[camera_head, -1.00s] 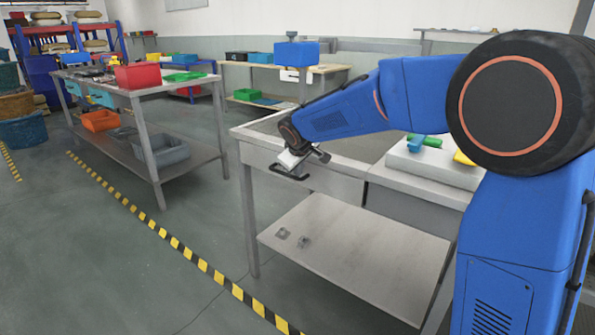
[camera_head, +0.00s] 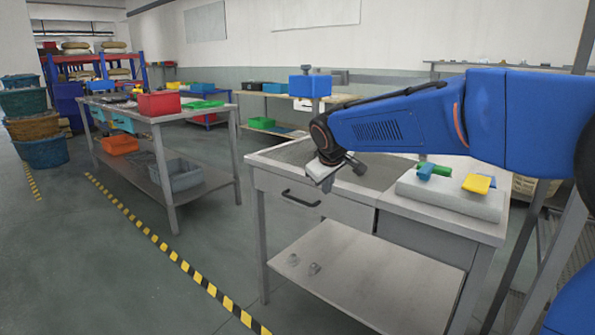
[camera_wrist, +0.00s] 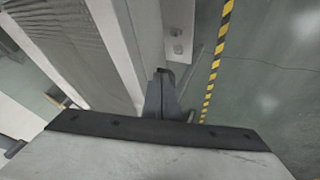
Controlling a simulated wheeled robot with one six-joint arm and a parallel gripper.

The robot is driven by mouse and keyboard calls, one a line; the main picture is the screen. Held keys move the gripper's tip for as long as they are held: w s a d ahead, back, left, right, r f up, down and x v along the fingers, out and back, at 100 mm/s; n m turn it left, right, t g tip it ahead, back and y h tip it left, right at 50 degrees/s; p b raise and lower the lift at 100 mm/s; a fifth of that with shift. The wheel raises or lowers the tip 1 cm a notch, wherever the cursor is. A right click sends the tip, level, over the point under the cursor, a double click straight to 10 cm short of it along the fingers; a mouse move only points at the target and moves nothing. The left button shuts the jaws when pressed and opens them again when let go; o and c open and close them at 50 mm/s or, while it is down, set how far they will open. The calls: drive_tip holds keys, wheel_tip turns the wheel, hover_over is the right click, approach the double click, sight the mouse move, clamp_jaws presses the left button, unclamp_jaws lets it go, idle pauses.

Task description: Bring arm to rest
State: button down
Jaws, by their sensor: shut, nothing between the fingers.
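My gripper (camera_head: 324,181) hangs at the end of my blue arm, over the front edge of the metal bench (camera_head: 470,228), a little above and right of the black drawer handle (camera_head: 300,198). In the wrist view my gripper's dark fingers (camera_wrist: 160,92) are together with nothing between them. Beyond them the wrist view shows the bench edge and the floor. My arm reaches in from the right and is bent down at the wrist. Part of the bench top is hidden behind it.
A pale slab (camera_head: 450,200) on the bench carries a green and blue item (camera_head: 433,170) and a yellow item (camera_head: 478,184). A lower shelf (camera_head: 365,275) sits below. Another table with a red bin (camera_head: 158,104) stands left. The floor between has yellow-black tape (camera_head: 165,250).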

drive_tip(key=s+d+m, duration=0.2)
drive_tip(key=s+d, duration=0.8)
drive_tip(key=s, duration=0.2)
drive_tip(key=s+d+f+m, duration=0.2)
drive_tip(key=s+f, duration=0.2)
drive_tip(key=s, duration=0.5)
drive_tip(key=s+d+f+m+g, duration=0.1)
drive_tip(key=s+d+f, duration=0.2)
drive_tip(key=s, duration=0.7)
drive_tip(key=s+d+f+m+g, duration=0.1)
drive_tip(key=s+d+f+m, duration=0.1)
drive_tip(key=s, duration=0.7)
wheel_tip(320, 180, down, 3)
drive_tip(key=shift+s+d+r+m, duration=0.1)
drive_tip(key=shift+s+d+m, duration=0.2)
drive_tip(key=shift+d, duration=0.45)
